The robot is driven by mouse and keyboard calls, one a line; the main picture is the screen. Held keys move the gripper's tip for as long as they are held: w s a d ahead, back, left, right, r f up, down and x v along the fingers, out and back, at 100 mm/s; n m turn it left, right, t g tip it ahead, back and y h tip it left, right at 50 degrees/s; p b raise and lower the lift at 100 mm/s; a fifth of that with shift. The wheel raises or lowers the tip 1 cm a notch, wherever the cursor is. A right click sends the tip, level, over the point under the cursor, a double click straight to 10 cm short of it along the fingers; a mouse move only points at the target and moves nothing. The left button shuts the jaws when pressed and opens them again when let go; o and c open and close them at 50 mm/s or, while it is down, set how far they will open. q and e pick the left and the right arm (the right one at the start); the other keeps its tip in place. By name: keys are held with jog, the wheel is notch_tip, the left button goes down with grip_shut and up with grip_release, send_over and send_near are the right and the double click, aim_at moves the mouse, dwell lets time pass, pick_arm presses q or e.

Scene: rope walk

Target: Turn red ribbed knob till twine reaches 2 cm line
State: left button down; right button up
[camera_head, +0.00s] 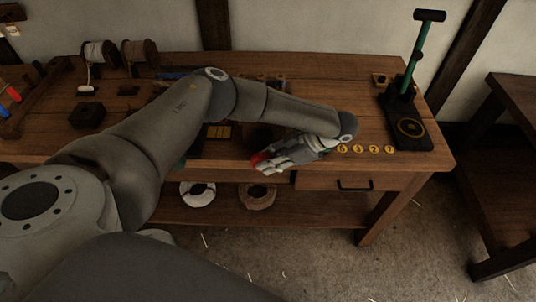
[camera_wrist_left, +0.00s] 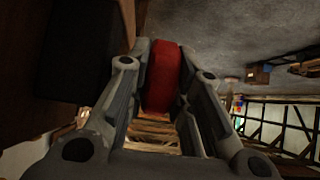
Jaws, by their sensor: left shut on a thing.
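The red ribbed knob (camera_head: 259,160) is at the front of the workbench, partly covered by my gripper. In the left wrist view the red knob (camera_wrist_left: 162,78) sits between the two fingers. My left gripper (camera_head: 268,163) is shut on it, with a finger on each side. It also shows large in the left wrist view (camera_wrist_left: 163,85). The twine and the 2 cm line cannot be made out; my left arm covers the middle of the bench. My right gripper is not in view.
The wooden workbench (camera_head: 340,75) carries two spools (camera_head: 140,52) at the back left and a dark stand with a green lever (camera_head: 408,92) at the right. Several yellow numbered discs (camera_head: 358,149) lie near the front edge. Rope coils (camera_head: 198,193) rest on the lower shelf.

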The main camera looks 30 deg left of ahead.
pick_arm(q)
jog(key=shift+f+g+y+p, duration=0.1)
jog(key=shift+g+y+p, duration=0.25)
jog(key=shift+y, duration=0.35)
jog(key=shift+f, duration=0.1)
jog(key=c, duration=1.6)
grip_release()
jog(key=shift+d, duration=0.1)
jog(key=shift+o, duration=0.2)
jog(key=v, duration=1.2)
jog(key=shift+w+f, duration=0.15)
jog(key=shift+w, duration=0.05)
